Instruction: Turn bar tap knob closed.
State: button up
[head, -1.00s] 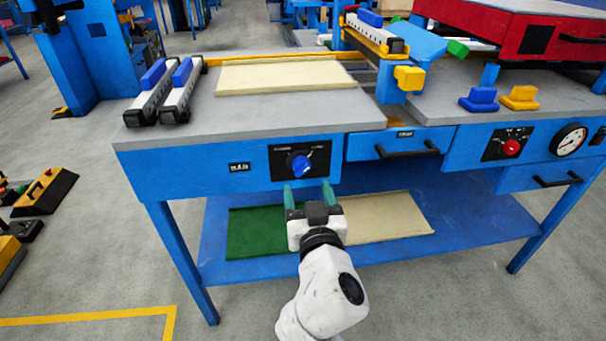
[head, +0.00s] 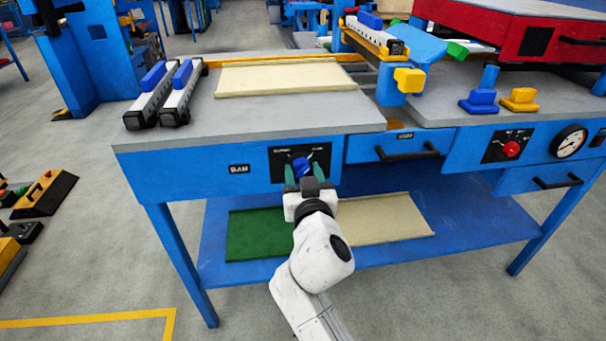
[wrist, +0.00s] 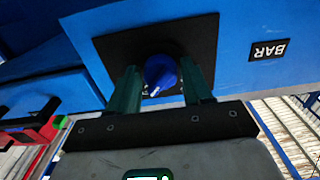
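The blue bar tap knob (head: 301,166) sits on a black plate (head: 281,163) on the blue front panel, right of a "BAR" label (head: 239,169). In the wrist view the knob (wrist: 160,72) shows between the two green fingers of my gripper (wrist: 162,88), with the black plate (wrist: 191,38) behind it. My gripper (head: 303,180) is open, one finger on each side of the knob. A gap shows on both sides, so the fingers seem apart from it. The knob's lower part is partly hidden by my gripper in the head view.
A drawer handle (head: 408,152) juts out just right of the knob plate. A red knob (head: 511,149) and a gauge (head: 569,141) are farther right. The lower shelf (head: 470,222) holds a green panel (head: 262,232) and a beige panel (head: 385,220).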

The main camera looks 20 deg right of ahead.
jog(key=c, duration=0.7)
jog(key=shift+n, duration=0.4)
jog(key=n+p, duration=0.1)
jog(key=n, duration=0.2)
jog(key=shift+n, duration=0.3)
jog(key=n+p, duration=0.1)
jog(key=n, duration=0.3)
jog(key=shift+r+n, duration=0.1)
jog(key=shift+n, duration=0.2)
jog(key=n+p, duration=0.2)
jog(key=n, duration=0.3)
jog(key=shift+p, duration=0.3)
jog(key=shift+n+p, duration=0.65)
jog(key=shift+n, duration=1.35)
